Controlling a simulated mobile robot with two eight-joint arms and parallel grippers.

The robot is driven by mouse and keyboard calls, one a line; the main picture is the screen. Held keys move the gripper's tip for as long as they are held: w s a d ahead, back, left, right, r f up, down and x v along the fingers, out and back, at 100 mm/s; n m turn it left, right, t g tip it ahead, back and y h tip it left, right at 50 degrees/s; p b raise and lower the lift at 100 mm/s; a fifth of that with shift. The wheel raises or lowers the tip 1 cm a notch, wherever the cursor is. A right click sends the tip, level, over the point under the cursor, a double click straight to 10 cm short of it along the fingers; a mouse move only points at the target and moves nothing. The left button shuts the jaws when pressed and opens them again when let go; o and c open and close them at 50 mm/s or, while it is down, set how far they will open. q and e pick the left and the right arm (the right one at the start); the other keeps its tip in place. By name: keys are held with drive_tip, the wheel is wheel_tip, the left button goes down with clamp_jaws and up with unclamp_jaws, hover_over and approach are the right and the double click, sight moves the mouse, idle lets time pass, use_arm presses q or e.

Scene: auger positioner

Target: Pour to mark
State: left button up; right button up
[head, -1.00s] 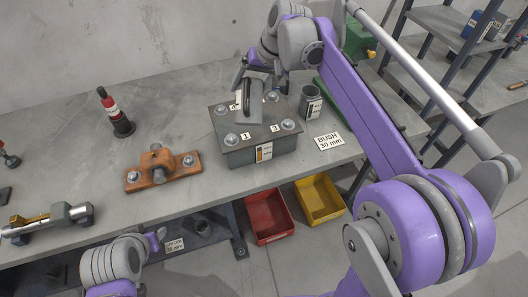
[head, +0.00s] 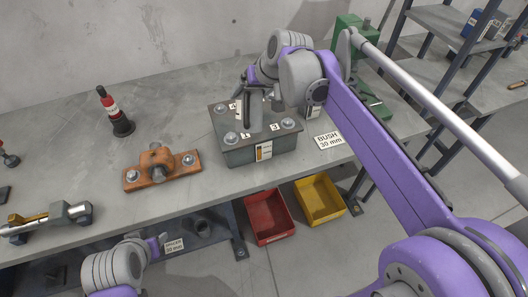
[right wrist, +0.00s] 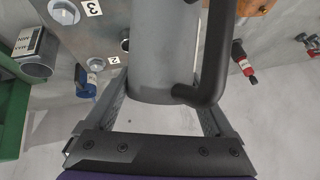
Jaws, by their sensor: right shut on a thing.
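A grey steel box (head: 232,155) with bolts and numbered tags on its lid stands on the bench. In the head view the can (head: 256,108) is over the box lid. Its exact tilt and spout are unclear, and no liquid stream is visible. My left gripper (head: 157,244) is empty near the bench's front edge; its jaw gap is too small to read.
A grey cup marked MIN and MAX (right wrist: 38,50) stands right of the box, largely behind my right arm in the head view. A blue item (right wrist: 86,82), a red bottle (head: 109,106), an orange bracket (head: 157,165) and a green machine (head: 351,38) are nearby. Red (head: 268,235) and yellow bins (head: 320,219) sit below.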

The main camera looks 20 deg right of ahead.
drive_tip(key=shift+w, duration=0.3)
drive_tip(key=shift+f, duration=0.3)
drive_tip(key=f+t+b, duration=0.1)
drive_tip(key=t, duration=0.1)
drive_tip(key=s+f+n+t+h+b, duration=0.1)
drive_tip(key=f+t, duration=0.1)
drive_tip(key=shift+a, duration=0.1)
wheel_tip(320, 180, down, 2)
drive_tip(key=t+b, duration=0.2)
drive_tip(key=shift+w+n+t, duration=0.1)
drive_tip(key=shift+n+t, duration=0.2)
drive_tip(key=shift+t+h, duration=0.3)
use_arm(q)
wheel_tip(320, 180, down, 6)
drive_tip(key=s, duration=0.2)
drive_tip(key=shift+s+f+g, duration=0.25)
drive_tip(key=shift+s+g, duration=0.15)
use_arm(e)
drive_tip(key=shift+r, duration=0.1)
use_arm(q)
drive_tip(key=shift+w, duration=0.15)
